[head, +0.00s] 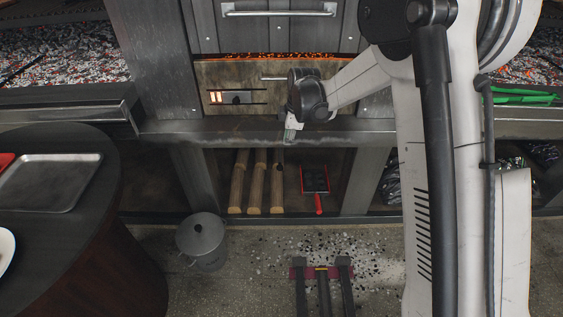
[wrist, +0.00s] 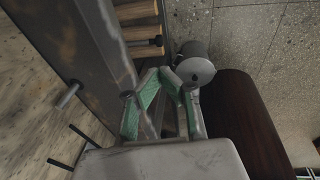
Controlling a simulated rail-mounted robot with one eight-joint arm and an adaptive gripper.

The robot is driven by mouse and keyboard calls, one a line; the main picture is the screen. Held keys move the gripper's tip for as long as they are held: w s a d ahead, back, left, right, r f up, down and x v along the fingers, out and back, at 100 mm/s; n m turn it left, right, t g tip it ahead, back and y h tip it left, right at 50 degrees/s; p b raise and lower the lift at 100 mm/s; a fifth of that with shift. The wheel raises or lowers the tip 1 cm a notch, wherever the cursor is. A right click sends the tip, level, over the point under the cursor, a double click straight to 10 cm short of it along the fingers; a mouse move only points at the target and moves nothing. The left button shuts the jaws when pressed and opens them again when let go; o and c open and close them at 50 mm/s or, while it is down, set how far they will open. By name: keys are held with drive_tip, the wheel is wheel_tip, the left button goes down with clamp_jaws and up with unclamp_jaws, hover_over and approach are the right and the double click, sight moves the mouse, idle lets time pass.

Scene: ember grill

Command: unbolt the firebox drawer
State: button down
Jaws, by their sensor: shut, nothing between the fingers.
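The firebox drawer (head: 222,75) is a tan, worn front panel below a glowing ember strip in the head view. A pale bar handle (head: 270,78) crosses its upper part. A dark bolt (head: 236,98) sits at lower left, beside small orange-lit slots. My gripper (head: 290,132) is in front of the ledge, below and right of the bolt, pointing down. In the wrist view my gripper (wrist: 162,75) has its green-padded fingers together, with nothing seen between them. The drawer panel (wrist: 30,100) fills the left there, with a metal peg (wrist: 69,95) standing out, apart from the fingers.
A dark ledge (head: 240,129) runs under the drawer. Below it are logs (head: 257,185) and a red shovel (head: 315,180). A lidded pot (head: 201,236) stands on the floor, near a dark round table (head: 80,225). A red-and-black item (head: 321,272) is at the bottom.

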sight(281, 166)
drive_tip(key=b+x, duration=0.3)
drive_tip(key=x, duration=1.1)
drive_tip(key=shift+b, duration=0.4)
drive_tip(key=shift+f, duration=0.1)
drive_tip(key=s+d+b+x, duration=0.1)
drive_tip(key=b+x, duration=0.2)
drive_tip(key=x, duration=0.3)
drive_tip(key=shift+f+b, duration=0.3)
drive_tip(key=shift+f, duration=0.05)
drive_tip(key=shift+s+r, duration=0.1)
drive_tip(key=p+v, duration=0.4)
drive_tip(key=v, duration=1)
